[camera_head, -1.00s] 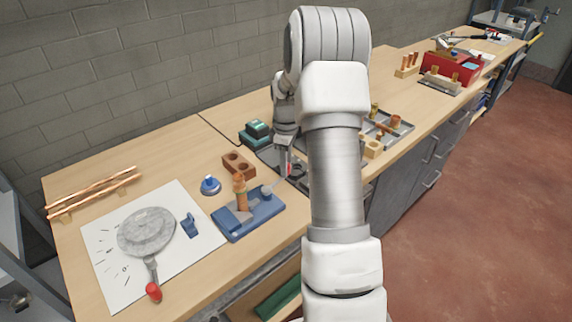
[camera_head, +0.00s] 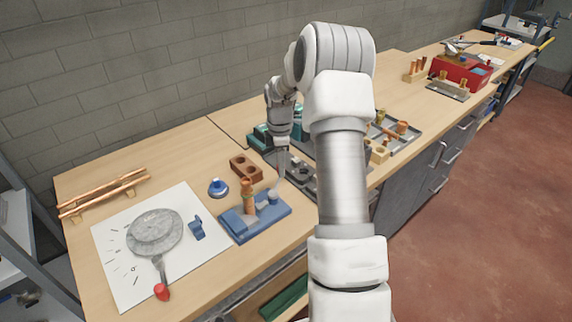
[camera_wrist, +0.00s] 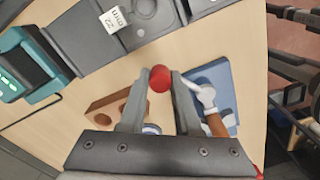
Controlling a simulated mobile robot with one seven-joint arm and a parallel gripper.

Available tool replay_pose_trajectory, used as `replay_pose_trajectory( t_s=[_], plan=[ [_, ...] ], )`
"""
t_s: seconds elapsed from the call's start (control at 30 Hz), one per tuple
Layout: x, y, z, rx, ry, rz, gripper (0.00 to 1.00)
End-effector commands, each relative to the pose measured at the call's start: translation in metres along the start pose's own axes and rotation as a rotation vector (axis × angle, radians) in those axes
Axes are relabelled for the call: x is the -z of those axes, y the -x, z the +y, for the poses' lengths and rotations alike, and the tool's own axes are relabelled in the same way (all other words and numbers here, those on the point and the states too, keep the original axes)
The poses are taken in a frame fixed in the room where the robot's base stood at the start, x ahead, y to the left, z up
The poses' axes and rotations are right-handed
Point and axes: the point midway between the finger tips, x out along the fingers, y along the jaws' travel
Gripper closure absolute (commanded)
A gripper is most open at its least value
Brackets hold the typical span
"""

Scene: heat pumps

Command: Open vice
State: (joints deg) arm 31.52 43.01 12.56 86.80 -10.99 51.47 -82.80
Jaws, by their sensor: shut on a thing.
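The vice is a blue block (camera_head: 262,226) on the wooden bench, with an upright copper fitting (camera_head: 248,194) in it. In the wrist view the blue base (camera_wrist: 224,76) shows behind my right finger, with the copper piece beside it. A pale metal lever (camera_wrist: 206,92) runs from the vice toward my fingers. Its apparent end, a red ball knob (camera_wrist: 160,79), sits between my fingertips. In the head view my gripper (camera_head: 282,172) is small and largely hides the knob.
A brown block with two holes (camera_head: 245,167) lies just behind the vice. A blue-and-white round object (camera_head: 217,187) and a small blue clamp-like part (camera_head: 197,229) are to the left. A teal-and-black device (camera_head: 259,138) and grey trays are close to my gripper.

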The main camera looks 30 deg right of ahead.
Motion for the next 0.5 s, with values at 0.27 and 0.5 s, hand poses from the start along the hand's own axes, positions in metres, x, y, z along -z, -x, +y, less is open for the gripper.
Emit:
replay_pose_trajectory(
  t_s=[0.27,0.5],
  plan=[
    [0.011,0.002,0.005,-0.005,0.128,0.002,1.00],
    [0.015,0.002,0.006,-0.006,0.166,0.002,1.00]
  ],
)
